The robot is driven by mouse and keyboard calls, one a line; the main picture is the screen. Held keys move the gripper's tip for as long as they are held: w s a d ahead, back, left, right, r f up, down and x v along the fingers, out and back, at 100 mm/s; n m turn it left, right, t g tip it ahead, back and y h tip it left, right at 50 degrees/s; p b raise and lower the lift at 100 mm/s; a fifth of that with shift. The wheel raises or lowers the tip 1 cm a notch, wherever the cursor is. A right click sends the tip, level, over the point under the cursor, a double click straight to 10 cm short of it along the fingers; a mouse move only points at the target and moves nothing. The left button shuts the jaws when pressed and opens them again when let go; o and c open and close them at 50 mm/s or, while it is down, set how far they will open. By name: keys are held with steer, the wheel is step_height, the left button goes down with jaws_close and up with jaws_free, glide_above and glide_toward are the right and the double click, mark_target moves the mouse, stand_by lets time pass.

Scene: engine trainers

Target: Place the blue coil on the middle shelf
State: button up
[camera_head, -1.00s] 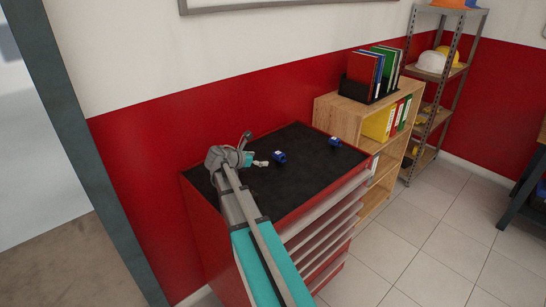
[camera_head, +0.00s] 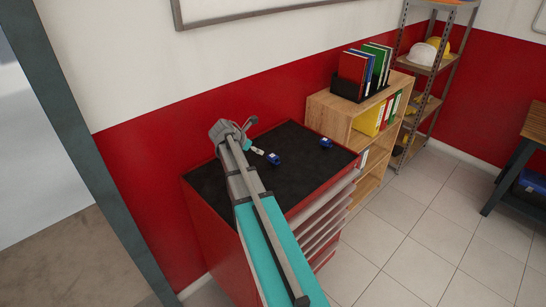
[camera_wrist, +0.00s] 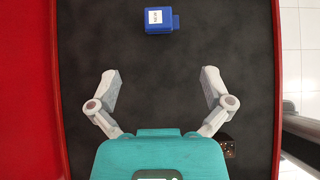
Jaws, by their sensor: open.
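Two small blue blocks lie apart on the black top of the red drawer cabinet (camera_head: 215,186): a nearer one (camera_head: 273,159) and a farther one (camera_head: 326,142). My gripper (camera_head: 257,151) is just left of the nearer block in the head view. In the wrist view my gripper (camera_wrist: 160,85) is open and empty, its fingers spread wide. A blue coil (camera_wrist: 159,20) with a white label lies ahead of the fingers, roughly centred between them and not touched. Which of the two blocks this is, I cannot say for sure.
A wooden bookcase (camera_head: 345,118) with coloured binders stands right of the cabinet. A metal rack (camera_head: 418,65) with helmets stands beyond it. A small dark part (camera_wrist: 227,146) lies beside my gripper, partly hidden. The red wall (camera_head: 150,165) runs behind the cabinet.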

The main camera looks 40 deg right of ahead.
steer(key=shift+f, duration=0.1)
steer(key=b, duration=0.5)
glide_toward(273, 156)
steer(key=x, duration=0.3)
steer(key=shift+s+f, duration=0.1)
steer(key=shift+f, duration=0.25)
steer(key=shift+d+f+b, duration=0.4)
steer(key=shift+d+b, duration=0.15)
steer(key=shift+b, duration=0.05)
steer(key=shift+b+x, duration=1.75)
steer(key=shift+x, duration=0.95)
steer(key=shift+r, duration=0.1)
steer(key=c, duration=1.3)
